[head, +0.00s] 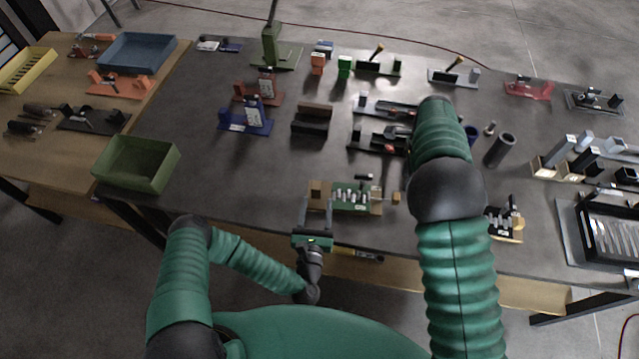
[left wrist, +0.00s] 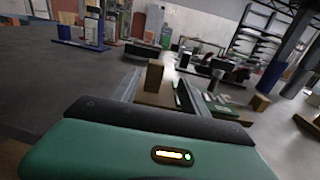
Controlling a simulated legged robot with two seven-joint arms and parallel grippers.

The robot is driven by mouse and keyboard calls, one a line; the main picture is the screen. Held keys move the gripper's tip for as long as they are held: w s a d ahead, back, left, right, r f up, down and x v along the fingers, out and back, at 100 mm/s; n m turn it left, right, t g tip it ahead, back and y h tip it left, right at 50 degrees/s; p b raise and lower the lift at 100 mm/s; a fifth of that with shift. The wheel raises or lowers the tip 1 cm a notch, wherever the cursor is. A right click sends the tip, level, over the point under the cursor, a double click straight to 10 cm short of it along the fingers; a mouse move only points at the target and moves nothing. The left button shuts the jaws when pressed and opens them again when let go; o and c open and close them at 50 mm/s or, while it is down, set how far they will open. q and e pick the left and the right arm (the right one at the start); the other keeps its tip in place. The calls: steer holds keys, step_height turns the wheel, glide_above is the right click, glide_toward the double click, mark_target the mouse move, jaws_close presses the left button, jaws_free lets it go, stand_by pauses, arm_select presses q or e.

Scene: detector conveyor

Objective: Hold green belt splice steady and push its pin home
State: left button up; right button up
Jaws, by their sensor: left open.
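The green belt splice (head: 357,196) lies on a tan base near the table's front edge, with a row of pale studs. A tan block (head: 316,188) stands at its left end, and a small tan piece (head: 396,197) sits at its right end. I cannot make out which part is the pin. My left gripper (head: 317,207) is open, its fingers pointing toward the left block. In the left wrist view, the block (left wrist: 154,76) shows between the fingers; contact is unclear. My right gripper (head: 396,132) is over the black fixtures behind the splice, mostly hidden by my right arm.
A green bin (head: 137,163) stands on the left. A dark brown block (head: 311,122) and a blue fixture (head: 246,122) stand behind the splice. A dark cylinder (head: 500,150) and a black-and-tan fixture (head: 506,224) are on the right. The table left of the splice is clear.

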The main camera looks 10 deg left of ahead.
arm_select(q)
steer(key=w+a, duration=0.1)
steer(key=w, duration=0.4)
steer(key=w+a, duration=0.1)
steer(key=w, duration=0.2)
steer(key=shift+w+a+f, duration=0.1)
steer(key=shift+w+a, duration=0.2)
steer(key=shift+w, duration=0.35)
steer(key=shift+d, duration=0.45)
steer(key=c, duration=0.4)
steer(key=shift+a, duration=0.35)
jaws_close()
steer(key=shift+d, duration=0.1)
arm_select(e)
steer(key=shift+a+r, duration=0.1)
steer(key=shift+a, duration=0.5)
arm_select(q)
steer(key=shift+d, duration=0.1)
arm_select(e)
steer(key=shift+d, duration=0.1)
